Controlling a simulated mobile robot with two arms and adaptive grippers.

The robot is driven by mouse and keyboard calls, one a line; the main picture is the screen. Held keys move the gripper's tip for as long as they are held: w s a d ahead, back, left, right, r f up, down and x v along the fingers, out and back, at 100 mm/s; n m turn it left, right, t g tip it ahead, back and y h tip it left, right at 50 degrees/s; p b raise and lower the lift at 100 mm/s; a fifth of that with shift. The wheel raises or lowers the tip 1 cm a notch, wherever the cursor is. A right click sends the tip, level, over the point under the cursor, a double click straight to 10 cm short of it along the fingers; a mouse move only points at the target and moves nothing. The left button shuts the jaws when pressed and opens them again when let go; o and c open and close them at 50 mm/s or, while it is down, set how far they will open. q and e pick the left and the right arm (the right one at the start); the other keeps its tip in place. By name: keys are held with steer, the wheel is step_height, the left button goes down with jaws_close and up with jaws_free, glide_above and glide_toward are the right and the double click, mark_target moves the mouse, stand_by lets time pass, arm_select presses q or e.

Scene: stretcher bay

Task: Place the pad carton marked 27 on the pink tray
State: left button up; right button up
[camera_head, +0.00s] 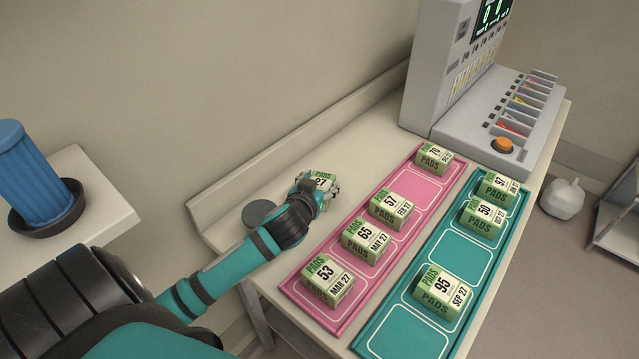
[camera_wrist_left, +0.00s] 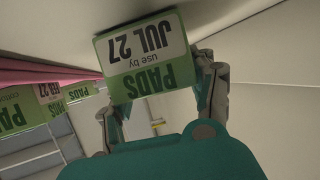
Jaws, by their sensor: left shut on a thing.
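My left gripper (camera_head: 320,190) is shut on a green and white pad carton (camera_head: 318,179) whose top reads 27 in the head view. In the left wrist view this carton (camera_wrist_left: 147,55) shows a label with PADS and use by JUL 27, upside down, between the fingers (camera_wrist_left: 160,95). The gripper is left of the pink tray (camera_head: 345,318), not over it. The fingers partly hide the carton. The pink tray bears cartons 53 (camera_head: 328,278), 65 (camera_head: 365,240), 57 (camera_head: 391,207) and 70 (camera_head: 434,158). An outlined spot between 57 and 70 is bare. My right gripper is not in view.
A teal tray (camera_head: 398,335) lies to the right with cartons 97 (camera_head: 496,187), 50 (camera_head: 484,216) and 95 (camera_head: 441,288). A grey machine (camera_head: 445,75) with an orange button stands at the table's far end.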

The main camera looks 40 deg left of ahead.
arm_select(q)
steer(key=shift+f, duration=0.1)
steer(key=o, duration=0.9)
steer(key=shift+o, duration=2.1)
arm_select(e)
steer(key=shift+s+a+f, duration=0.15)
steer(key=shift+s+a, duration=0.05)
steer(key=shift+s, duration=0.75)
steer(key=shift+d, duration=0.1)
